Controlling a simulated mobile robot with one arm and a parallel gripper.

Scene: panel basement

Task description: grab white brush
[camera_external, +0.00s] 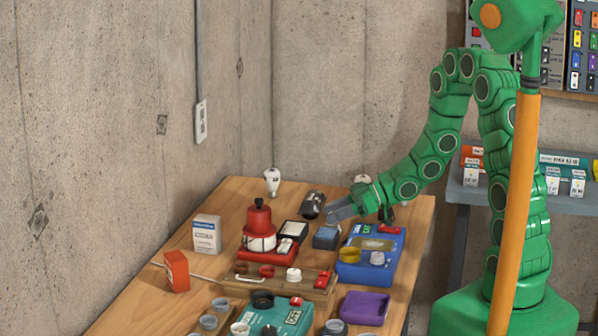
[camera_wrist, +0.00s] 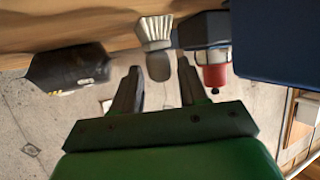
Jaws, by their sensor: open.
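In the wrist view, a pale ribbed, fan-shaped piece with a grey rounded end (camera_wrist: 156,34) looks like the white brush. It is at the table's edge in that view, between a black object and a dark blue-grey block. My gripper (camera_wrist: 160,88) is open, with its two dark fingers apart and the grey end lined up with the gap between them. Nothing is clearly held. In the external view my gripper (camera_external: 340,211) is low over the far part of the table. I cannot make out the brush there; the gripper may hide it.
Close by are the black object (camera_external: 312,204), the blue-grey block (camera_external: 326,238) and a blue case (camera_external: 352,272). A red lantern (camera_external: 259,228) stands to the left. A white bulb-shaped thing (camera_external: 272,181) stands at the back. The near table is crowded; bare wood shows at the far left.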

